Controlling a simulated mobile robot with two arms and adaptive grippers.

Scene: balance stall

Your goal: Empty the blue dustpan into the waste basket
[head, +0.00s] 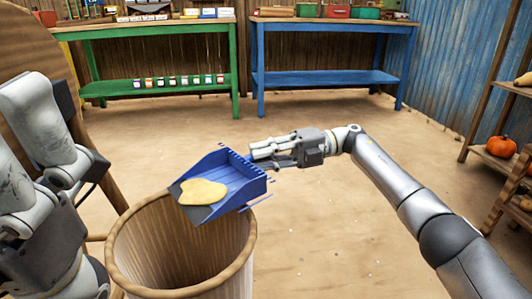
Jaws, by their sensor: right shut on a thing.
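The blue dustpan (236,174) is held in the air, its dark front lip over the far rim of the waste basket. A flat tan heap (201,192) lies in the pan near the lip. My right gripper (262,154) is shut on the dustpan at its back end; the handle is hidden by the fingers. The waste basket (122,252) stands below, wide and round with a tan rim; its floor is not visible. My left arm is at the left edge, and its gripper cannot be made out.
A green table (236,62) and a blue table (322,77) stand along the back wall with goods on them. Wooden shelves with an orange pumpkin (501,146) stand at the right. A round wooden thing (40,50) is at the left. The middle floor is clear.

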